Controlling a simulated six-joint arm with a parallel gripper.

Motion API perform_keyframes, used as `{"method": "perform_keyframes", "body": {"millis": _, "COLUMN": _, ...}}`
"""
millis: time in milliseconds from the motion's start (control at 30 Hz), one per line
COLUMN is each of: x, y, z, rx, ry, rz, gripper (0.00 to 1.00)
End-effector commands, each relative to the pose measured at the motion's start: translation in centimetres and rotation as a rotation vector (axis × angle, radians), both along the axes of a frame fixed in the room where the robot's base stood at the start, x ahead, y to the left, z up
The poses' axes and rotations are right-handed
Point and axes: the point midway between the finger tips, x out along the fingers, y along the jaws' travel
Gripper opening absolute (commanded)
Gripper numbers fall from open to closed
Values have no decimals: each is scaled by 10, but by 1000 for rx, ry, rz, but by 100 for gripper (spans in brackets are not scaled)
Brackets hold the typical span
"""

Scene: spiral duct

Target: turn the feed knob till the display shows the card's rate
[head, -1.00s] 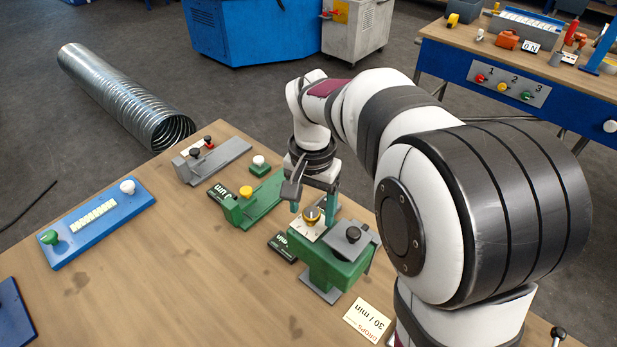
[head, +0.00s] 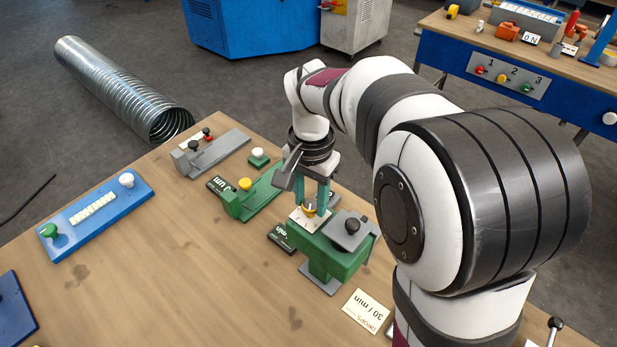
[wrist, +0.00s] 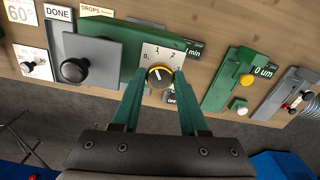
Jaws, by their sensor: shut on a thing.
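The feed knob (head: 309,209) is a round yellow and black dial on a white scale plate, on top of a green dispenser (head: 330,258). In the wrist view the knob (wrist: 159,75) sits beside scale marks 0, 1 and 2. My gripper (head: 317,208) is shut on the knob, with its green fingers (wrist: 157,88) on either side. The dark display (head: 281,238) beside the dispenser shows "min"; its number is not readable. The card (head: 367,311) reads "DROPS 30 / min" and lies in front of the dispenser.
A grey block with a black knob (head: 352,228) stands close right of the feed knob. A green fixture with a yellow knob (head: 245,185) and a grey fixture (head: 213,153) stand to the left. A blue panel (head: 97,220) lies farther left.

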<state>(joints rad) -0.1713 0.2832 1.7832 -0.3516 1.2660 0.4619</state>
Motion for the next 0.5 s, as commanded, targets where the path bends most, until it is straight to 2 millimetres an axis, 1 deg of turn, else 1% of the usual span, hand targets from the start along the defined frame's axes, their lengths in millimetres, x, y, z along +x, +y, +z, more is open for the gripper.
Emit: {"method": "perform_keyframes", "body": {"millis": 500, "x": 0, "y": 0, "z": 1, "rx": 0, "ry": -1, "rz": -435, "gripper": 0}}
